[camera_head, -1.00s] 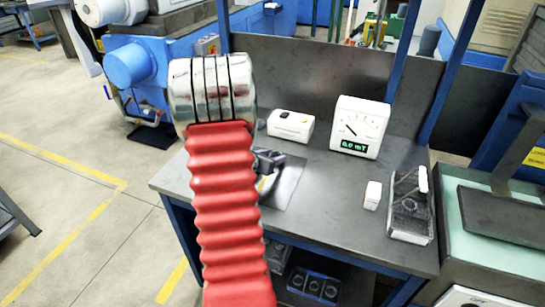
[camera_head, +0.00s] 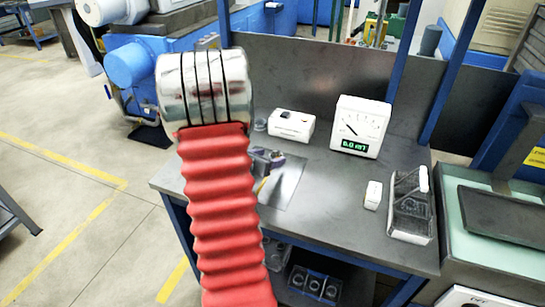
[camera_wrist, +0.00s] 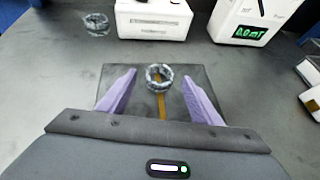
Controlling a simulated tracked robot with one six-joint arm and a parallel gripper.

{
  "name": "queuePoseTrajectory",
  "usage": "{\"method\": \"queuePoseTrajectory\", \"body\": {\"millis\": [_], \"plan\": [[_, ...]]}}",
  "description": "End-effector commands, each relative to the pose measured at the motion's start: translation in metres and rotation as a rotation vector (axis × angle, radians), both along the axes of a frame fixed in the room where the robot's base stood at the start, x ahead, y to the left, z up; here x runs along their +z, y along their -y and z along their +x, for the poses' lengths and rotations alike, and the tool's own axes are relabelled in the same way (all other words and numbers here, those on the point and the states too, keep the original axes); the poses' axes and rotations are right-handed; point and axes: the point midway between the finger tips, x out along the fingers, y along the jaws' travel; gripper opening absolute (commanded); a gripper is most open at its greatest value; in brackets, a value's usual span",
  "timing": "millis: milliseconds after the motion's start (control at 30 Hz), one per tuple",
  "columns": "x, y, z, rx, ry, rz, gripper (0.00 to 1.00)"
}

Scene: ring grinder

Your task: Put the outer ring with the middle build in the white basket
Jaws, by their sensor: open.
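A grey metallic ring (camera_wrist: 159,77) lies on a dark square plate (camera_wrist: 200,75) in the wrist view, between the tips of my gripper. My gripper (camera_wrist: 160,75) has its two purple fingers spread wide on either side of the ring, apart from it. In the head view my gripper (camera_head: 270,158) is small and partly hidden behind my red arm. A second ring (camera_wrist: 96,23) stands farther back on the left of the table. I cannot make out which build each ring has.
A white box (camera_head: 291,125) and a white gauge (camera_head: 361,125) reading near zero stand at the back of the table (camera_head: 325,200). A small white block (camera_head: 373,195) sits beside the bin. The table's middle is clear.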

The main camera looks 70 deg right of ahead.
Motion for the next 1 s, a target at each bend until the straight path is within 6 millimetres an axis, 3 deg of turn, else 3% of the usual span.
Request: {"method": "queuePoseTrajectory", "body": {"millis": [533,1000], "plan": [[0.037,-0.064,0.020,0.003,0.000,-0.001,0.59],[0.043,-0.076,0.022,0.002,0.000,0.001,0.59]]}}
